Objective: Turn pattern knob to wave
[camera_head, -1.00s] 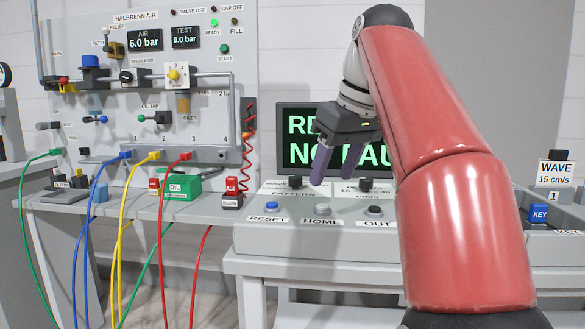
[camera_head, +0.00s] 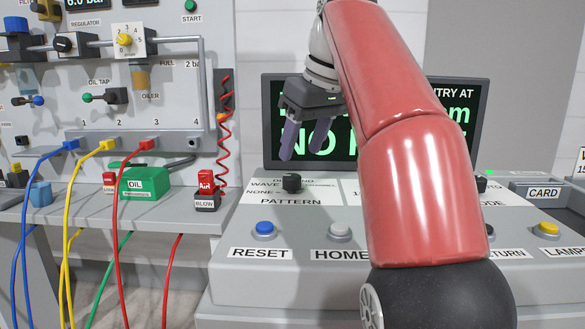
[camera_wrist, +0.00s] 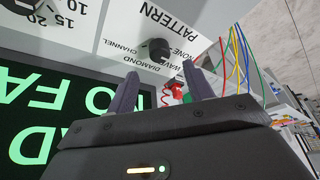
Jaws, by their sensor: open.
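The pattern knob (camera_head: 291,183) is a small black knob on the grey console, above the PATTERN label. Printed words such as WAVE and NONE stand around it. In the wrist view the knob (camera_wrist: 158,50) shows upside down, with DIAMOND, CHANNEL, WAVE and NONE around it. Which word it points at I cannot tell. My gripper (camera_head: 291,140) is open and empty, above and just behind the knob in the head view. In the wrist view my gripper's two fingers (camera_wrist: 163,92) stand apart, with the knob beyond the gap between them. They do not touch it.
A screen (camera_head: 268,120) with green text stands behind the console. A blue RESET button (camera_head: 263,229) and a grey HOME button (camera_head: 340,231) sit in front of the knob. A red coiled hose (camera_head: 223,130) and the air panel (camera_head: 180,20) are at the left.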

